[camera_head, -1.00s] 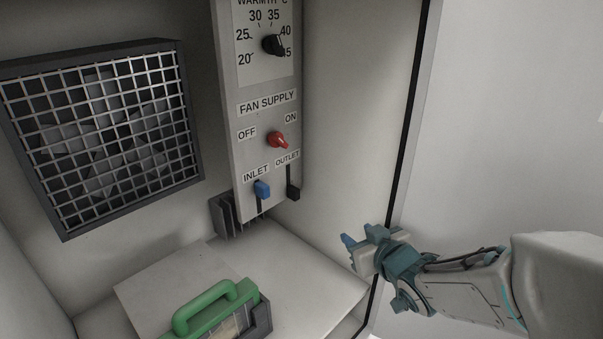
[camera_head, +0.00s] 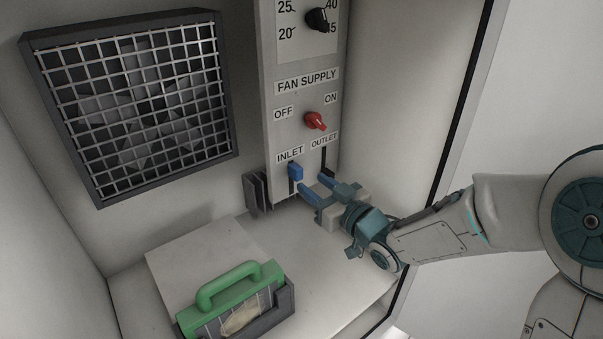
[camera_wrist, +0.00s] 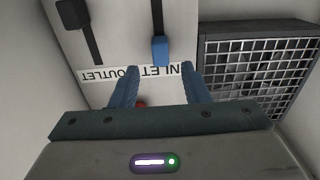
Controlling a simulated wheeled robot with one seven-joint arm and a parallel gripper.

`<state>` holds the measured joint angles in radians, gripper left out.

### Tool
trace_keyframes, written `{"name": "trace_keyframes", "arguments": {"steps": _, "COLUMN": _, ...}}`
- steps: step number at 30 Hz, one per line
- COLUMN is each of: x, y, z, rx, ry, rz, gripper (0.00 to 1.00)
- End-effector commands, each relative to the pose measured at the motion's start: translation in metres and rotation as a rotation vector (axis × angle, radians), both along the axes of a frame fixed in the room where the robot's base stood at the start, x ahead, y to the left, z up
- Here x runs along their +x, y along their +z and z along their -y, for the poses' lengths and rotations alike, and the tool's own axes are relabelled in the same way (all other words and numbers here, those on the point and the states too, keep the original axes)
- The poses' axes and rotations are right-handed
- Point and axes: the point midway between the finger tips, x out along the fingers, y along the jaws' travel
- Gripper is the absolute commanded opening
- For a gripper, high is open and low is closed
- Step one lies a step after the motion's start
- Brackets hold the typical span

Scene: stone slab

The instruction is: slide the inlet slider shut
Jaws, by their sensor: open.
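The inlet slider (camera_head: 295,170) is a blue knob at the upper end of its vertical slot, just under the INLET label, on the grey control panel (camera_head: 278,130). The dark slot runs below it. My gripper (camera_head: 316,186) is open and empty, just right of and slightly below the blue knob, in front of the panel's lower end. In the wrist view, which sees the panel upside down, the inlet slider (camera_wrist: 160,50) stands ahead of the gap between my blue fingers (camera_wrist: 160,85). I see no contact.
The black outlet slider (camera_wrist: 72,14) is at the far end of its slot from its label. A red fan supply knob (camera_head: 316,120) sits above. A fan grille (camera_head: 135,100) is at left.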

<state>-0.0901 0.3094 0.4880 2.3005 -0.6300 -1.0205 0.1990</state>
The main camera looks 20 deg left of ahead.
Motion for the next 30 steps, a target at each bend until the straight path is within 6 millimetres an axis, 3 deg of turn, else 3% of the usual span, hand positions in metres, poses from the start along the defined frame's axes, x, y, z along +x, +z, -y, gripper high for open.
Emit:
{"name": "trace_keyframes", "arguments": {"steps": 3, "x": 0.009, "y": 0.001, "z": -0.021, "rx": 0.001, "ry": 0.004, "rz": -0.002, "gripper": 0.42}}
{"name": "trace_keyframes", "arguments": {"steps": 9, "x": 0.02, "y": 0.001, "z": -0.043, "rx": 0.0, "ry": 0.004, "rz": -0.001, "gripper": 0.42}}
{"name": "trace_keyframes", "arguments": {"steps": 21, "x": 0.024, "y": 0.0, "z": -0.049, "rx": 0.0, "ry": 0.002, "rz": 0.0, "gripper": 0.42}}
{"name": "trace_keyframes", "arguments": {"steps": 26, "x": 0.024, "y": 0.0, "z": -0.049, "rx": 0.0, "ry": 0.002, "rz": 0.0, "gripper": 0.0}}
{"name": "trace_keyframes", "arguments": {"steps": 30, "x": 0.023, "y": 0.0, "z": -0.049, "rx": 0.0, "ry": 0.002, "rz": 0.0, "gripper": 0.0}}
